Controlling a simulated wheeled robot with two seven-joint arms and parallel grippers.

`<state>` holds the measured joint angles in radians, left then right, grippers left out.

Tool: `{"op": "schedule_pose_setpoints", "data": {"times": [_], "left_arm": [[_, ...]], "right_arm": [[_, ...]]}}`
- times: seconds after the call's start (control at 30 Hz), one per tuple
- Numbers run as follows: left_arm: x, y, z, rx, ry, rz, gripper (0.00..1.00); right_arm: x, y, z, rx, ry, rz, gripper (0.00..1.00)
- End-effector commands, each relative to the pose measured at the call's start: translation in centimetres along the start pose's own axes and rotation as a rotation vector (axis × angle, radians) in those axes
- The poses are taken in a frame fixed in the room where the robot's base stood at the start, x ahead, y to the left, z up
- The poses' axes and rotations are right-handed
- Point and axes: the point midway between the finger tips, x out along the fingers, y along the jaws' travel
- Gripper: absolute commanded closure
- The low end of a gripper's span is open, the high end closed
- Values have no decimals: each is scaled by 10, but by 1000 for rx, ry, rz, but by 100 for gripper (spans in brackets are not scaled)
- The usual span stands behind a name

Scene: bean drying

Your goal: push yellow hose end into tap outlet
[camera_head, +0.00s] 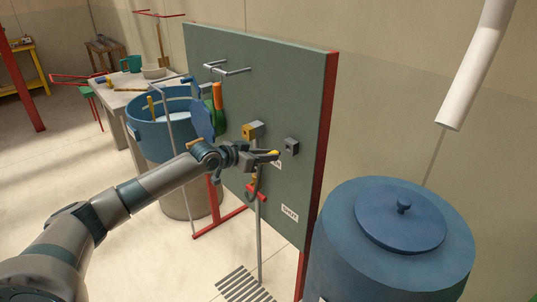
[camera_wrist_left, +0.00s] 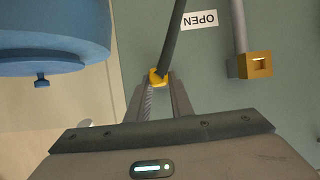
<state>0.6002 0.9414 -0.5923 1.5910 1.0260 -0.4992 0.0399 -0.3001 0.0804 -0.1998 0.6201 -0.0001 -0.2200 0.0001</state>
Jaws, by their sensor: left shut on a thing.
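My left gripper (camera_head: 275,156) reaches in from the left in front of the green panel. It is shut on a small yellow end piece, which shows between the fingertips in the left wrist view (camera_wrist_left: 158,77). A dark hose (camera_wrist_left: 172,35) runs from this piece to the top of that view. A yellow block (camera_head: 251,131) is on the panel, up and left of the fingertips. A yellow block with a slot and a grey pipe (camera_wrist_left: 256,65) stands apart from the held end in the wrist view. I cannot tell which opening is the tap outlet. My right gripper is not in view.
The green panel (camera_head: 215,60) has a red edge, a grey block (camera_head: 291,146) and an OPEN label (camera_wrist_left: 199,19). A lidded blue barrel (camera_head: 345,235) stands at right, a blue tub (camera_head: 150,135) behind my arm. A floor grate (camera_head: 243,287) lies below.

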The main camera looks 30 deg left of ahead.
Motion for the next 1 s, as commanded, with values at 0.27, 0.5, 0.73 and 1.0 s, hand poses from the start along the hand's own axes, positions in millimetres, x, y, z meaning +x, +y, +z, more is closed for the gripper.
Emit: {"op": "schedule_pose_setpoints", "data": {"times": [0.27, 0.5, 0.73, 1.0], "left_arm": [[1, 4, 2, 2, 0, 6, 100], [1, 40, 16, 22, 0, 62, 100], [-12, 117, 44, 72, 1, 190, 100], [-64, 214, 81, 153, 4, 383, 100]], "right_arm": [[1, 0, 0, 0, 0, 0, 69], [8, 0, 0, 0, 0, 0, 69], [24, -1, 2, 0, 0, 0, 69], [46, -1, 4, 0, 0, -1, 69]]}}
